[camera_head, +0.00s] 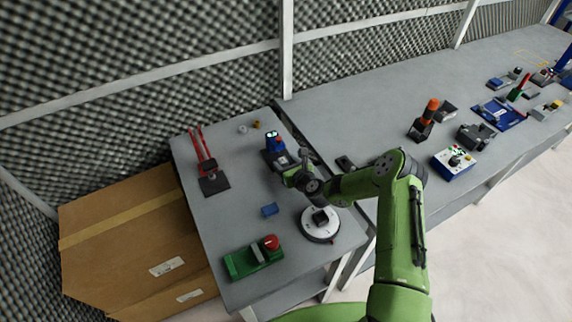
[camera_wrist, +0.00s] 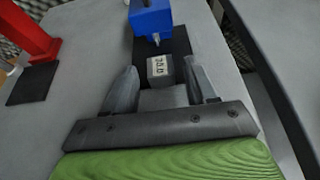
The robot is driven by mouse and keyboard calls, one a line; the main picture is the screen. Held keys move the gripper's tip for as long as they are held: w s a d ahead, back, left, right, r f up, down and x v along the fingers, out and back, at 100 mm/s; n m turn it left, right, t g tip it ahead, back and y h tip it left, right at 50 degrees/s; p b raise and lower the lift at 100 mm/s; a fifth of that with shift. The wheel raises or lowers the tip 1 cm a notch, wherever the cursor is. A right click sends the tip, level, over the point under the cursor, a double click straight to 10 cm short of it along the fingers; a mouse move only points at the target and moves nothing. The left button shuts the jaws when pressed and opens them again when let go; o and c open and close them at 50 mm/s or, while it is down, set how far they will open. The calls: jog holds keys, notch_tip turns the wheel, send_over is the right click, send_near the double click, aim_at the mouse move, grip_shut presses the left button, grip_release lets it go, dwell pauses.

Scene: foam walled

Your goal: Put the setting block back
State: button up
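A small grey block labelled "20.0" (camera_wrist: 160,68), which looks like the setting block, sits on the black base of a blue gauge device (camera_wrist: 151,16), just below the device's tip. The blue device also shows in the head view (camera_head: 272,141). My gripper (camera_wrist: 161,75) is open, with one finger on each side of the block and small gaps showing between. In the head view my gripper (camera_head: 294,166) is beside the device, and the block is not discernible there.
A round white dial-like stand (camera_head: 320,232), a green box with a red button (camera_head: 252,260) and a red stand on a black base (camera_head: 213,184) are around. Cardboard boxes (camera_head: 130,225) are left of the bench.

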jog(key=b+v, duration=0.1)
jog(key=v, duration=1.4)
jog(key=shift+s+d, duration=0.15)
jog(key=shift+s, duration=0.2)
jog(key=s+a+r+n+g+y, duration=0.1)
jog(key=s+a+r+n+g, duration=0.25)
jog(key=n, duration=0.65)
jog(key=s+a+r+n+g, duration=0.1)
jog(key=s+r+n+g, duration=0.25)
jog(key=r+n, duration=0.55)
jog(key=s+d+r+n+h, duration=0.2)
jog(key=s+d+r+n, duration=0.1)
jog(key=s, duration=0.4)
jog(key=s+d+r+n+h, duration=0.2)
jog(key=s+d+r+n, duration=0.1)
jog(key=s+r+n, duration=0.2)
jog(key=s+d+r+n+h, duration=0.2)
jog(key=s+d+r+n, duration=0.1)
jog(key=s, duration=0.6)
jog(key=shift+r+n, duration=0.6)
jog(key=shift+r, duration=0.15)
